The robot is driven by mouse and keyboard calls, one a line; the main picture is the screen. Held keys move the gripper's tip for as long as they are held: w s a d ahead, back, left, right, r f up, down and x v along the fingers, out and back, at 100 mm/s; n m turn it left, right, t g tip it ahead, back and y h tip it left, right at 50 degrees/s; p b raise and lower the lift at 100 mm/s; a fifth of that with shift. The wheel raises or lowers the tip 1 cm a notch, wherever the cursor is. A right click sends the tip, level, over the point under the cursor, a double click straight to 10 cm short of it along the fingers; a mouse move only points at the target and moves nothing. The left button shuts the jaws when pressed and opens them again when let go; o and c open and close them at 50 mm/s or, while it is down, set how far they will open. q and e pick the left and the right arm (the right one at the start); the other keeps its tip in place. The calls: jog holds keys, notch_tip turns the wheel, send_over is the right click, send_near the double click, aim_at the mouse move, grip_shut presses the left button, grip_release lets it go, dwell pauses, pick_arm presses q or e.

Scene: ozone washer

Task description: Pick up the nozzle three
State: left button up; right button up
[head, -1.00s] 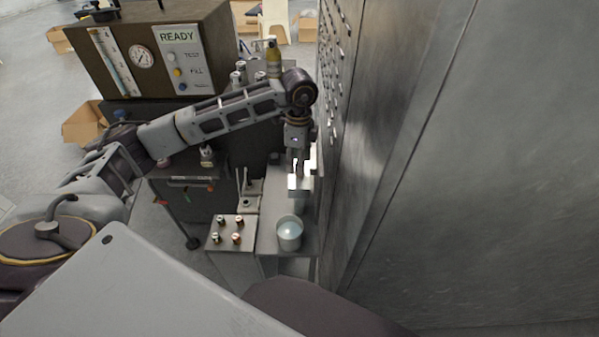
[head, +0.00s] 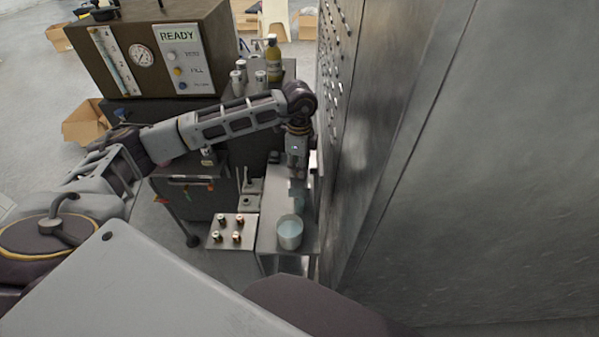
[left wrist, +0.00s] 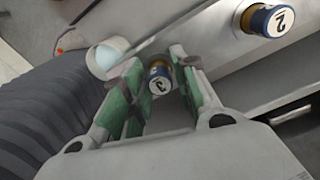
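In the left wrist view, nozzle three (left wrist: 159,80), a small cylinder with a white end marked 3 and dark and brass-coloured bands, stands between the two green-padded fingers of my left gripper (left wrist: 162,78). The fingers are apart, with a gap beside the nozzle, and I see no firm grip on it. In the head view, my left gripper (head: 297,174) points down over the narrow metal bench beside the tall wall; nozzle three cannot be made out there. Nozzle two (left wrist: 270,20) is at the upper right of the left wrist view. My right gripper is out of view.
The tall metal wall (head: 410,150) closes off the right. Bottles (head: 273,58) stand behind.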

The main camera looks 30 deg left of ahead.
pick_arm(q)
grip_shut()
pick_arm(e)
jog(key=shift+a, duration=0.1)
pick_arm(q)
jog(key=shift+r, duration=0.1)
notch_tip(320, 180, up, 9)
jog(key=shift+f+b, duration=0.2)
jog(key=shift+b, duration=0.35)
jog(key=shift+r, duration=0.65)
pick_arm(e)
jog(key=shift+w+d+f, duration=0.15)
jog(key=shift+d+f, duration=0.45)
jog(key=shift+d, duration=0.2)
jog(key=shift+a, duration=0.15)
